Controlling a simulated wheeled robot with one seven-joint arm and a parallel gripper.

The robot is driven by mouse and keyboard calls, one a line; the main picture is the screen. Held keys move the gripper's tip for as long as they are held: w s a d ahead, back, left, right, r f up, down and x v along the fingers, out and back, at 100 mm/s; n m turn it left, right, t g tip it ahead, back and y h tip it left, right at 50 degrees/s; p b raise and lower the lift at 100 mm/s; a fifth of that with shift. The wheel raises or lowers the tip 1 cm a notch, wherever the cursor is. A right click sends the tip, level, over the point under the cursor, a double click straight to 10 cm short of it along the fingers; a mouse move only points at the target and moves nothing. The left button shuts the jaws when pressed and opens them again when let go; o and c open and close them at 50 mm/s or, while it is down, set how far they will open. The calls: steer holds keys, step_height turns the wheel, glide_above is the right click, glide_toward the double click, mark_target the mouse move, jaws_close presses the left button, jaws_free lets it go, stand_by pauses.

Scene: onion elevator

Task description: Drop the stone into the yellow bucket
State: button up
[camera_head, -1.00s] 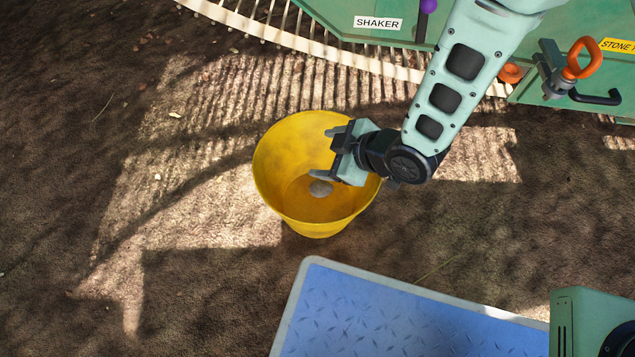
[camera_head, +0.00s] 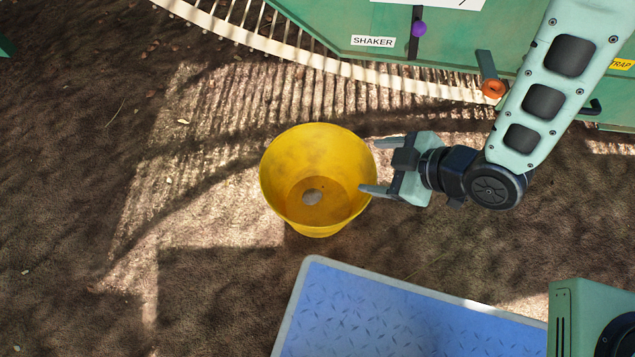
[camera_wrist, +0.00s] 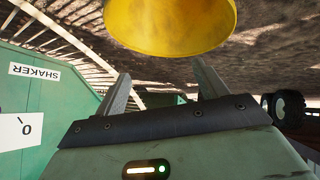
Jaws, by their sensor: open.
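The yellow bucket (camera_head: 318,215) stands upright on the soil, open side up. The grey stone (camera_head: 312,197) lies inside it on the bottom. My gripper (camera_head: 368,166) is open and empty at the bucket's right side, its fingers pointing left towards the rim. One fingertip overlaps the rim in the head view; I cannot tell whether they touch. In the wrist view the two open fingers of my gripper (camera_wrist: 160,82) show with nothing between them, and the outside of the yellow bucket (camera_wrist: 172,25) is ahead. The stone is hidden there.
A green machine (camera_head: 330,18) with a SHAKER label (camera_head: 373,41), a purple knob (camera_head: 418,29) and a pale slatted rim (camera_head: 290,53) stands at the back. A blue platform (camera_head: 390,318) with a pale edge lies in front. Bare soil is clear on the left.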

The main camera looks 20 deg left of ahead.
steer(key=shift+p+v, duration=0.9)
steer(key=shift+v, duration=0.2)
steer(key=w+d+r+m+h+p, duration=0.1)
steer(key=d+r+m+h, duration=0.15)
steer(key=r, duration=0.45)
steer(key=w+d+r+m+h+p, duration=0.2)
steer(key=r+m+h, duration=0.1)
steer(key=r, duration=0.3)
steer(key=s+d+r+m+g+h+p, duration=0.1)
steer(key=s+d+r+m, duration=0.2)
steer(key=s+r, duration=0.3)
steer(key=s+d+r+m+g+h+p, duration=0.2)
steer(key=s+d+r, duration=0.2)
steer(key=r, duration=0.5)
step_height(320, 180, up, 37)
steer(key=p, duration=3.7)
steer(key=shift+a, duration=0.15)
